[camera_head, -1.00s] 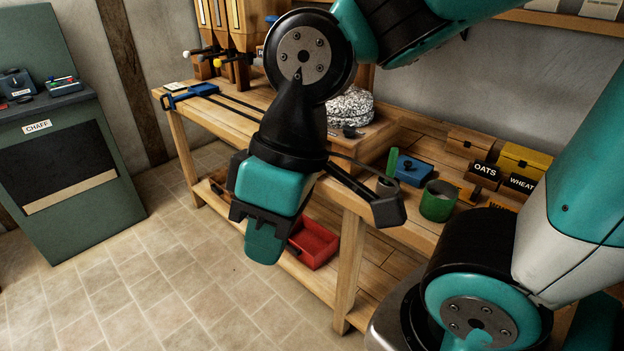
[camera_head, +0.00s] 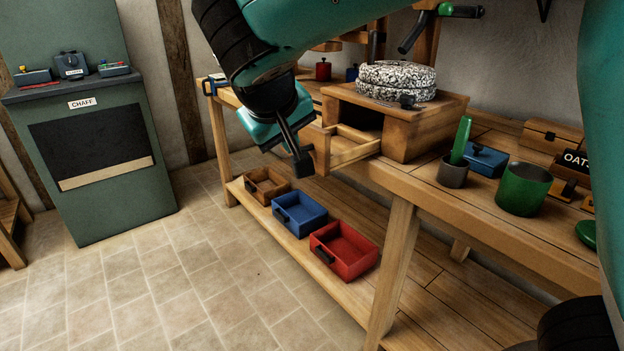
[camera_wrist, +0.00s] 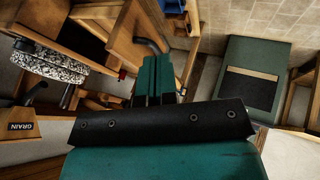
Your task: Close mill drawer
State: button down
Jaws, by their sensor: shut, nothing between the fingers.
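The mill is a wooden box (camera_head: 420,125) on the bench, with speckled round stones (camera_head: 397,77) on top. Its drawer (camera_head: 350,150) sticks out to the left, open, with its front panel apart from the box. My teal gripper (camera_head: 268,138) is just left of the drawer front, partly hidden by my own dark wrist parts. In the wrist view my gripper's fingers (camera_wrist: 156,75) are together and empty. A dark curved handle (camera_wrist: 148,45) shows close to their tips. I cannot tell whether they touch it. The stones show at left there.
The bench (camera_head: 400,185) has a lower shelf with brown (camera_head: 267,185), blue (camera_head: 300,213) and red (camera_head: 345,250) bins. A green cup (camera_head: 523,190) and small grey pot (camera_head: 452,172) stand right of the mill. A green chaff cabinet (camera_head: 95,165) stands left. The tiled floor between is clear.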

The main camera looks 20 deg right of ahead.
aim_at(326, 135)
jog(key=shift+w+d+f+b, duration=0.3)
jog(key=shift+w+d+f, duration=0.75)
jog(key=shift+d+f, duration=0.2)
jog(key=shift+w+d+f+b, duration=0.25)
jog(key=shift+w+d+f, duration=0.85)
jog(key=shift+f, duration=0.25)
jog(key=shift+w+d+f+b, duration=0.3)
jog(key=shift+w+d+f, duration=0.7)
jog(key=shift+d+f, duration=0.25)
